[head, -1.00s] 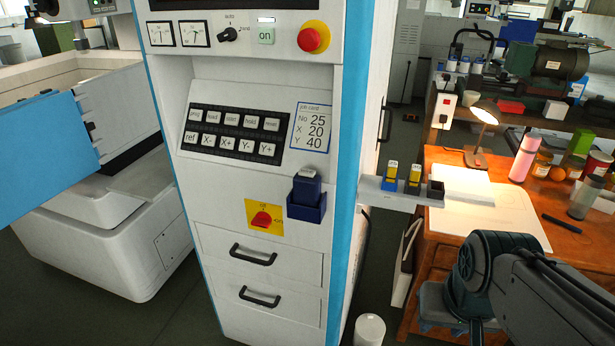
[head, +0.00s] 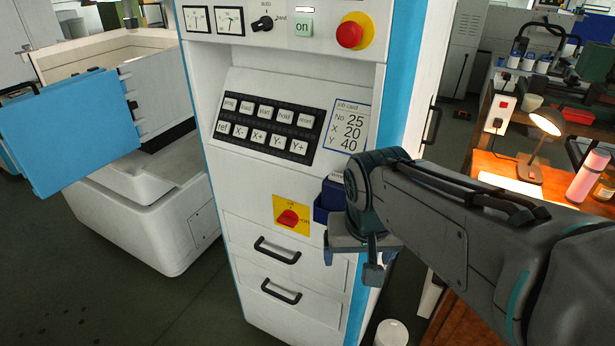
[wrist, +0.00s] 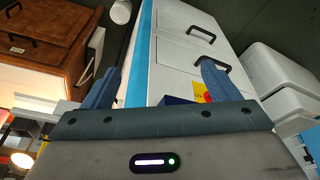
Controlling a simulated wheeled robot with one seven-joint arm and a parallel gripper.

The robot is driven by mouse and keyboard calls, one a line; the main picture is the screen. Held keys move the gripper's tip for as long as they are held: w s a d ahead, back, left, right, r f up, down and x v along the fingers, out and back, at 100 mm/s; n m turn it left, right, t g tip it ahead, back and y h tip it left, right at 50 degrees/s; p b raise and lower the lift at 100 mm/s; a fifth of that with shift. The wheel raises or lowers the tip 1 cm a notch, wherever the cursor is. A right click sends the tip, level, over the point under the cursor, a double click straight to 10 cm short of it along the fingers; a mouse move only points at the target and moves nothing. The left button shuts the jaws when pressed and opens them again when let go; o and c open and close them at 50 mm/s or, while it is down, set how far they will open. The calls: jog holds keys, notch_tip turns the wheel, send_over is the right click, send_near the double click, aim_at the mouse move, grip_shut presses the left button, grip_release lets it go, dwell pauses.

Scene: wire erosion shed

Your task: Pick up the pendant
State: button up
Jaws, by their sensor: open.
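The pendant (head: 334,190) is a dark navy handset seated in a blue holder (head: 321,214) on the front of the white machine cabinet, right of the red-and-yellow switch. My wrist hides much of both in the head view. My gripper (head: 352,262) is in front of the cabinet's right side, overlapping the holder in the picture. In the wrist view, my gripper (wrist: 160,78) is open, with two blue fingers wide apart and nothing between them. A dark blue piece (wrist: 178,100) shows just above the gripper body there; I cannot tell whether it is pendant or holder.
The red rotary switch (head: 290,217) sits on a yellow plate beside the holder. Two drawers with black handles (head: 278,250) are below, and the key panel (head: 268,128) is above. A wooden desk with a lamp (head: 545,122) stands right. A white bin (head: 391,334) is on the floor.

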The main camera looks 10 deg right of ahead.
aim_at(336, 179)
jog(key=w+a+r+m+h+p, duration=0.25)
jog(key=w+r+m+p, duration=0.2)
jog(key=w+r, duration=0.85)
jog(key=shift+m+t+y, duration=0.25)
jog(key=shift+m+t, duration=0.05)
jog(key=shift+m, duration=0.25)
jog(key=x, duration=0.7)
jog(key=shift+w+a+f, duration=0.1)
jog(key=shift+a+f, duration=0.05)
jog(key=shift+f, duration=0.25)
jog(key=shift+w+p+x, duration=0.15)
jog(key=shift+p+x, duration=0.2)
jog(key=shift+x, duration=1)
jog(key=shift+w+p+x, duration=0.1)
jog(key=shift+p+x, duration=0.2)
jog(key=shift+x, duration=1.05)
jog(key=shift+r, duration=0.15)
jog(key=c, duration=1.2)
jog(key=shift+r, duration=0.15)
